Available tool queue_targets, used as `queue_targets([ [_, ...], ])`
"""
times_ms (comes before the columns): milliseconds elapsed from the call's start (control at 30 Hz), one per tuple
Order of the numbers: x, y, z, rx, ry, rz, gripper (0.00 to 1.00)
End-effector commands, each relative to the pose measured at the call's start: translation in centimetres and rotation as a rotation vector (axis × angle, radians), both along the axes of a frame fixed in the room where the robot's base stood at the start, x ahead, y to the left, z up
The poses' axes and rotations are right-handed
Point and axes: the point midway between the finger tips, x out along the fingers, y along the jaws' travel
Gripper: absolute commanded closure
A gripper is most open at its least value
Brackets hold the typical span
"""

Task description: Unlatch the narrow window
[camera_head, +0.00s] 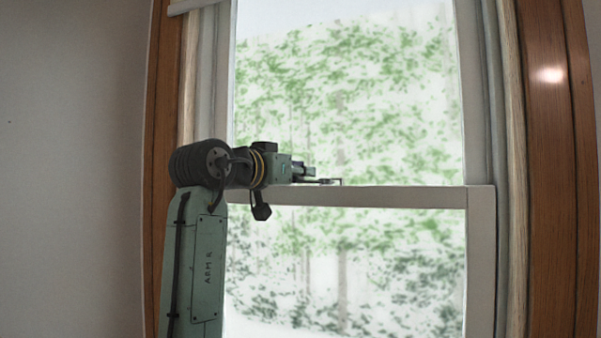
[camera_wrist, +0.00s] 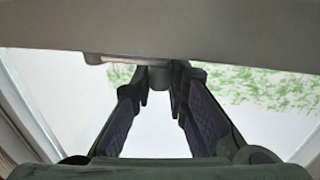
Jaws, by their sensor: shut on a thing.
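The narrow window (camera_head: 400,196) has a white frame with a horizontal meeting rail across its middle. A small metal latch (camera_head: 337,182) sits on top of that rail, and its far end shows just past my fingertips. My gripper (camera_head: 318,180) reaches in from the left, level with the rail top. In the wrist view, the fingers of my gripper (camera_wrist: 160,92) are close together on the grey latch (camera_wrist: 159,75), against the edge of the rail (camera_wrist: 230,45). The fingers hide part of the latch, so its exact turn cannot be told.
A brown wooden casing (camera_head: 550,170) frames the window on both sides. A plain grey wall (camera_head: 70,170) stands at the left. Glass panes with green foliage behind lie above and below the rail. The space right of my gripper along the rail is clear.

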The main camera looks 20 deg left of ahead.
Motion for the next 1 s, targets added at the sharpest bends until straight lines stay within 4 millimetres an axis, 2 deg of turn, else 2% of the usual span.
queue_targets([
  [567,-0.2,-0.1,-0.1,0.001,-0.001,0.035,1.0],
  [767,-0.9,-0.2,-0.1,0.003,-0.004,0.138,1.0],
  [1000,-2.0,-0.6,-0.2,0.004,-0.005,0.345,1.0],
])
